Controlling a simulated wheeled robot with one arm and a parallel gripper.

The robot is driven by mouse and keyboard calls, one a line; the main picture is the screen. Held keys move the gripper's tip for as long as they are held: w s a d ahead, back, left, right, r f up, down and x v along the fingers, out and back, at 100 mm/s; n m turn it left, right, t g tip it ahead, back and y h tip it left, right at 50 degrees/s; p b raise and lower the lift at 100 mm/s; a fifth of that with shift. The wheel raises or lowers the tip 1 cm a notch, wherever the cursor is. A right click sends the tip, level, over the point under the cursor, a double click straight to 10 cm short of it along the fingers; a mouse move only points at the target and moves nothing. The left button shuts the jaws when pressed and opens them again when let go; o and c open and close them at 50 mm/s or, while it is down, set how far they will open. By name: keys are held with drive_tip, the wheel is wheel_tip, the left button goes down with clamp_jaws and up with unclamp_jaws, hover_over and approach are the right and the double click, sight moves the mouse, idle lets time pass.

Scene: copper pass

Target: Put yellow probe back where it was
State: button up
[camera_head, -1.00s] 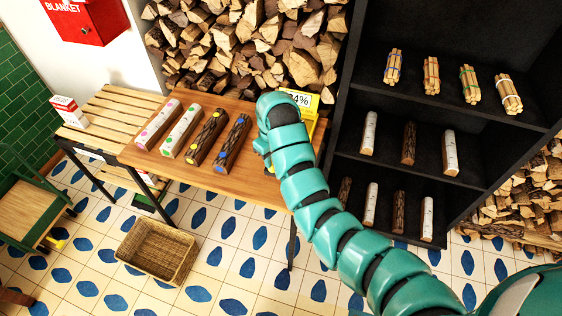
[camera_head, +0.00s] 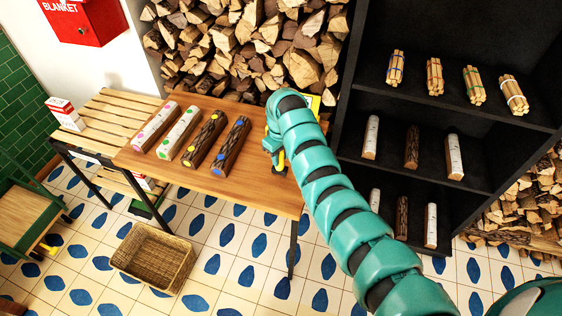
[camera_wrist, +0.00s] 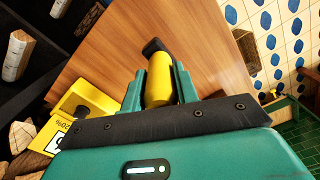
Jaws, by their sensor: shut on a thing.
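The yellow probe (camera_wrist: 160,82), a yellow cylinder with a black end, is between the two teal fingers of my gripper (camera_wrist: 159,88) in the wrist view. My gripper is shut on it, over the wooden table. In the head view my gripper (camera_head: 277,152) is at the table's right end, with a bit of the yellow probe (camera_head: 280,161) showing below it. A percent display is beside the opening. In the head view my arm mostly hides this block.
Several logs with coloured dots (camera_head: 205,138) lie on the wooden table (camera_head: 250,192), left of my gripper. A black shelf (camera_head: 440,105) with logs and stick bundles stands to the right. A wicker basket (camera_head: 155,257) is on the floor. The table's front strip is clear.

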sight(281, 162)
drive_tip(key=shift+w+d+f, duration=0.1)
drive_tip(key=shift+w, duration=0.05)
drive_tip(key=shift+w+f, duration=0.1)
drive_tip(key=shift+f, duration=0.25)
drive_tip(key=shift+d+f+p, duration=0.1)
drive_tip(key=shift+f+p, duration=0.35)
drive_tip(key=shift+f, duration=0.9)
drive_tip(key=shift+f, duration=0.1)
drive_tip(key=shift+f, duration=0.15)
drive_tip(key=o, duration=1)
drive_tip(key=shift+r+b, duration=1.35)
drive_tip(key=shift+r, duration=4.85)
